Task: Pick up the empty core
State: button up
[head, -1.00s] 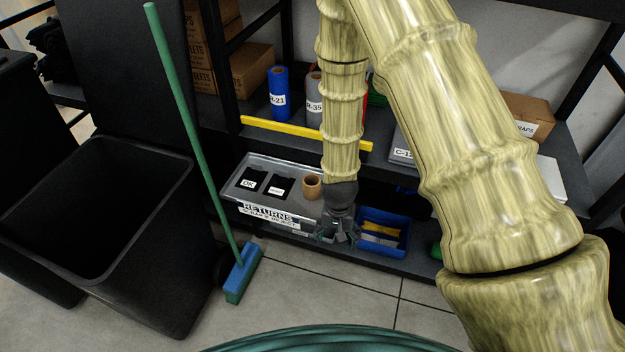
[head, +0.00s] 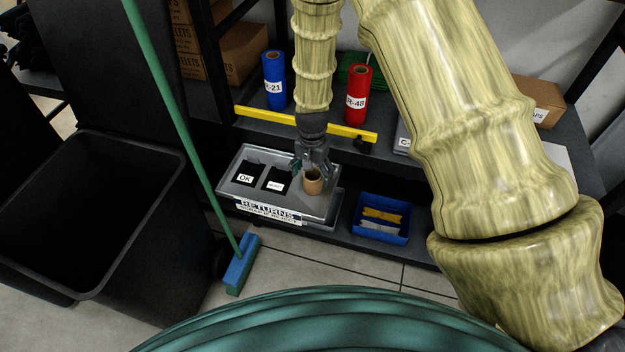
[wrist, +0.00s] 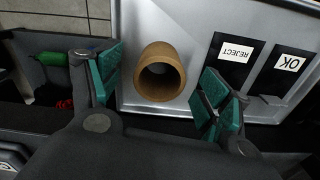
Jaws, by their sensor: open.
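The empty core (head: 313,183) is a short brown cardboard tube. It stands at the right end of the grey returns tray (head: 240,193), beside the black OK and REJECT pockets. In the wrist view the core (wrist: 160,72) shows its open end, between and a little beyond my two finger pads. My gripper (head: 312,165) is above the core in the head view. In the wrist view my gripper (wrist: 160,90) is open with its green pads apart, one on each side of the core. I cannot tell whether either pad touches it.
A blue bin (head: 382,218) with yellow and grey items sits right of the tray. A yellow bar (head: 300,122) runs along the shelf edge above, with blue (head: 274,80) and red (head: 357,95) rolls behind. A broom (head: 242,264) and a black bin (head: 90,215) stand at left.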

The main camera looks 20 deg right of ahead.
jog(key=shift+w+d+f+p, duration=0.15)
jog(key=shift+f+p, duration=0.2)
jog(key=shift+f, duration=1.05)
jog(key=shift+w+d+f+p, duration=0.15)
jog(key=shift+f+p, duration=0.15)
jog(key=shift+f, duration=1.1)
jog(key=shift+a, duration=0.1)
jog(key=c, duration=1)
